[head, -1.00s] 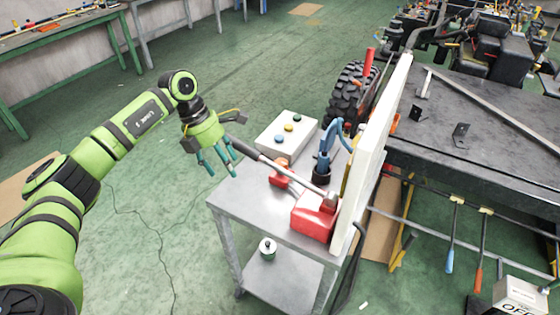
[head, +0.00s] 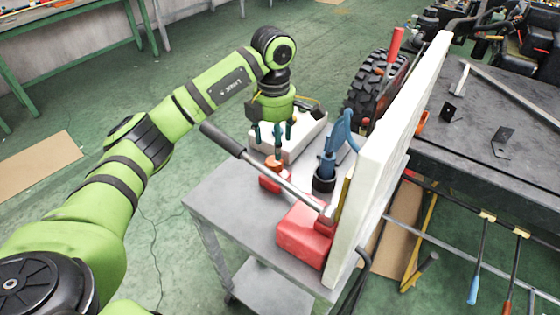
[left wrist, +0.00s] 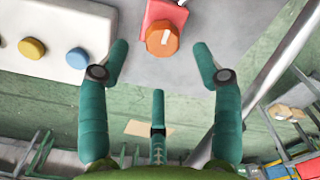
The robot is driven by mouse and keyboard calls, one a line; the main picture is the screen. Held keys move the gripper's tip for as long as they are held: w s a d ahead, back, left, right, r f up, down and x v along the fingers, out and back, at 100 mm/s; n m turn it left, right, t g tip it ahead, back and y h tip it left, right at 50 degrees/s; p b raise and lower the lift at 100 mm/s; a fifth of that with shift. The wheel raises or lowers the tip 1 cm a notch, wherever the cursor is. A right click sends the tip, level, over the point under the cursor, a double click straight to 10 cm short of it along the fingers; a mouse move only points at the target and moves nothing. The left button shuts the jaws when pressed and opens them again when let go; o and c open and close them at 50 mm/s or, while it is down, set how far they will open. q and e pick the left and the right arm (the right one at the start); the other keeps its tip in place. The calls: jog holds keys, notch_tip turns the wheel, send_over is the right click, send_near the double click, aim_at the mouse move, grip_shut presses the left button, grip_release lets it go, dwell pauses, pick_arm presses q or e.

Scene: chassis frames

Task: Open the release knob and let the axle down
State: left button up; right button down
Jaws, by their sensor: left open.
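My left gripper (head: 274,138) is open with its teal fingers pointing down, just above the orange release knob (head: 273,163). The knob sits on a small red block (head: 270,182) on the metal cart. In the left wrist view the knob (left wrist: 162,38) shows between the tips of the two side fingers (left wrist: 160,50), with space on both sides. A larger red jack body (head: 304,232) with a long dark-gripped handle (head: 270,168) stands nearer on the cart. I cannot make out the axle itself; a black tyre (head: 365,88) stands behind the cart. My right gripper is not in view.
A white box with coloured buttons (head: 305,145) lies just behind my gripper. The jack handle slants past in front of it. A blue tool (head: 328,165) and a tall white panel (head: 385,165) stand to the right. The cart's left front top (head: 225,205) is clear.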

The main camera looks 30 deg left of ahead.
aim_at(274, 161)
pick_arm(q)
jog(key=shift+s+f+p, duration=0.25)
jog(key=shift+f+p, duration=0.1)
jog(key=shift+f, duration=0.75)
notch_tip(274, 161, down, 4)
jog(key=shift+w+r+p, duration=0.1)
jog(key=shift+r+p, duration=0.15)
jog(key=shift+p, duration=0.05)
jog(key=shift+f, duration=0.35)
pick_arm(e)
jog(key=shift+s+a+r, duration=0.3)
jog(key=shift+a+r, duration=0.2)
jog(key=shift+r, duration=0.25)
pick_arm(q)
jog(key=c, duration=1.1)
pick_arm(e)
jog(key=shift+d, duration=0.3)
